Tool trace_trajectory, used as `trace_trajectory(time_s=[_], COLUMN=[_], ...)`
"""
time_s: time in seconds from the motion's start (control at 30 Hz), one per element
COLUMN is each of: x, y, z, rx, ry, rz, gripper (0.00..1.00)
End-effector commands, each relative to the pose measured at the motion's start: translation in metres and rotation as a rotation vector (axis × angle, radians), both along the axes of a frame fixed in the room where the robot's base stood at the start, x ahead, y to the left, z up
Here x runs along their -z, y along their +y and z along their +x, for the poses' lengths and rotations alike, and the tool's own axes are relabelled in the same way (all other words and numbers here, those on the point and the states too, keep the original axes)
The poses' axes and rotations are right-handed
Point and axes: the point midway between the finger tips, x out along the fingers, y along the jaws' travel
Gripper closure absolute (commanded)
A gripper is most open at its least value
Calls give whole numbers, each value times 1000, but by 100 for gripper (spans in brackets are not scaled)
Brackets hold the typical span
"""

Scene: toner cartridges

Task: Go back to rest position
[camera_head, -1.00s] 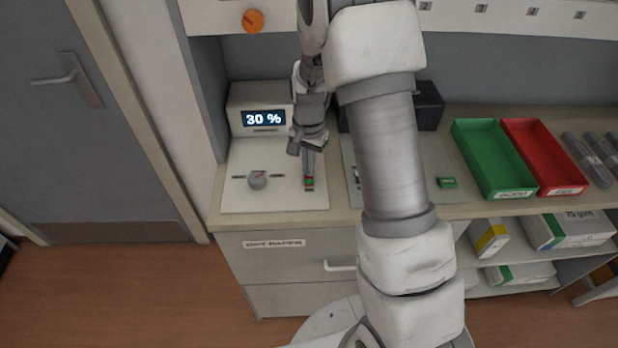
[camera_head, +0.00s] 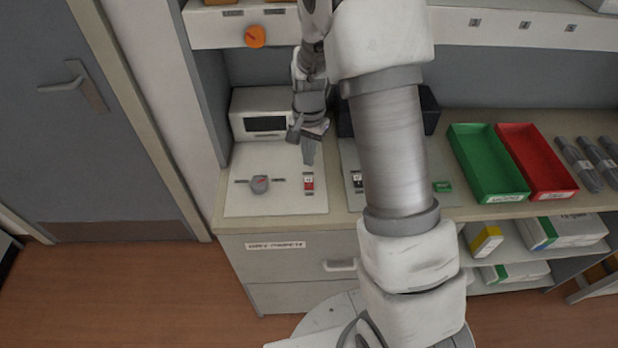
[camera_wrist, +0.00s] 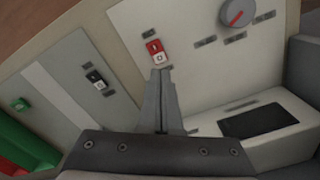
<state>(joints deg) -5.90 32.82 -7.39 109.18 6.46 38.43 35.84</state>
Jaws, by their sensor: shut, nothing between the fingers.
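My gripper (camera_head: 309,157) is shut and empty, above the light panel (camera_head: 240,200) on the counter, close to a red and white rocker switch (camera_head: 308,183). In the wrist view my gripper (camera_wrist: 160,76) points at the same switch (camera_wrist: 156,51), with its tips just short of it; whether they touch it is hard to tell. A grey knob with a red mark (camera_head: 260,184) sits left of the switch. The white box's display (camera_head: 265,124) is dark. My arm hides part of the counter's middle.
A second panel with a black switch (camera_wrist: 94,77) lies beside the first. A green tray (camera_head: 488,163) and a red tray (camera_head: 537,160) stand to the right, near grey cylinders (camera_head: 590,163). A shelf with an orange knob (camera_head: 255,37) overhangs the counter.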

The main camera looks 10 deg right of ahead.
Motion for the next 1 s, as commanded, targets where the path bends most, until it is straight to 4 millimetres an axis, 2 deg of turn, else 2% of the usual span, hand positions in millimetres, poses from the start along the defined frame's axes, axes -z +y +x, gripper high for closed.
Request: trace_trajectory(time_s=[0.03,0.13,0.7,0.87,1.0], x=[-7,-12,-15,-41,-78], y=[0,0,0,1,2], z=[0,0,0,-6,-18], rx=[0,0,-4,-39,-98], ry=[-1,-1,-5,-35,-80], rz=[-1,-1,1,9,17], gripper=[100,100,100,100,100])
